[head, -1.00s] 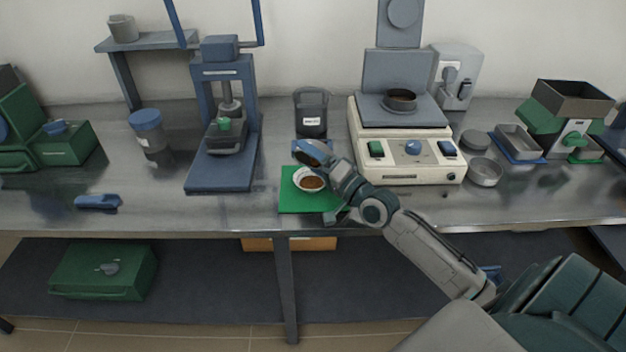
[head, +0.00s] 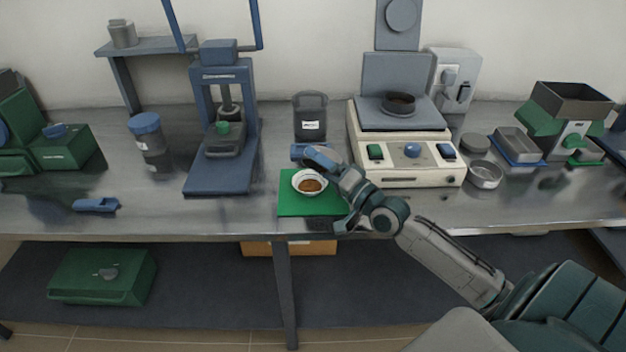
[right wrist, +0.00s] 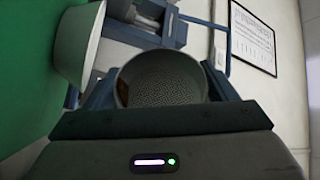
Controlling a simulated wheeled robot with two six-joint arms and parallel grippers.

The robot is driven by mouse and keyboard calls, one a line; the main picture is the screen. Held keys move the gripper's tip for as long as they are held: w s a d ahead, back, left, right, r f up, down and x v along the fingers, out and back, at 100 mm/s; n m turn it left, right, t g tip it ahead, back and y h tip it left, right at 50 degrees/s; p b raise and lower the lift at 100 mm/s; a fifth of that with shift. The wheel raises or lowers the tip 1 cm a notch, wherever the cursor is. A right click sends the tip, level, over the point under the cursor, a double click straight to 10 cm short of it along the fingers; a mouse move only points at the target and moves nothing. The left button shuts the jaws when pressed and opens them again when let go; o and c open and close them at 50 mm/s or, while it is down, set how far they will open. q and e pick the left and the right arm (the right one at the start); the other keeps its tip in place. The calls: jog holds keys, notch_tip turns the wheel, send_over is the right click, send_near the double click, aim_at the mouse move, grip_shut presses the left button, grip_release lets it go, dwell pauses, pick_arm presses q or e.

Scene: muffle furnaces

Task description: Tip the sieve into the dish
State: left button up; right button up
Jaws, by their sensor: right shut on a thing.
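A white dish (head: 299,190) with brown material in it stands on a green mat (head: 300,206); its white side also shows in the right wrist view (right wrist: 78,45). My right gripper (head: 326,160) is just right of and above the dish, tilted over. It is shut on the round grey sieve (right wrist: 165,80), whose mesh faces the right wrist camera. A little brown shows at the sieve's left edge there. In the head view the sieve is small and mostly hidden by the gripper. My left gripper is not in view.
A dark labelled jar (head: 310,118) stands behind the mat. A cream balance-like device (head: 405,172) is close to the right, and a blue press (head: 222,180) is to the left. A blue scoop-like tool (head: 96,205) lies on the bench's left side.

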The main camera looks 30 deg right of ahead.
jog(key=shift+w+a+f+b, duration=0.1)
jog(key=shift+w+a+b, duration=0.4)
jog(key=shift+w, duration=0.4)
jog(key=shift+s+p, duration=0.15)
jog(key=shift+p, duration=0.3)
jog(key=shift+s+d+p, duration=0.35)
jog(key=shift+s+d, duration=0.2)
jog(key=shift+s, duration=0.25)
jog(key=shift+w+a+b, duration=0.1)
jog(key=shift+b, duration=0.2)
jog(key=shift+w+a+b, duration=0.4)
jog(key=shift+w+a, duration=0.2)
jog(key=shift+w, duration=0.4)
jog(key=shift+s, duration=0.2)
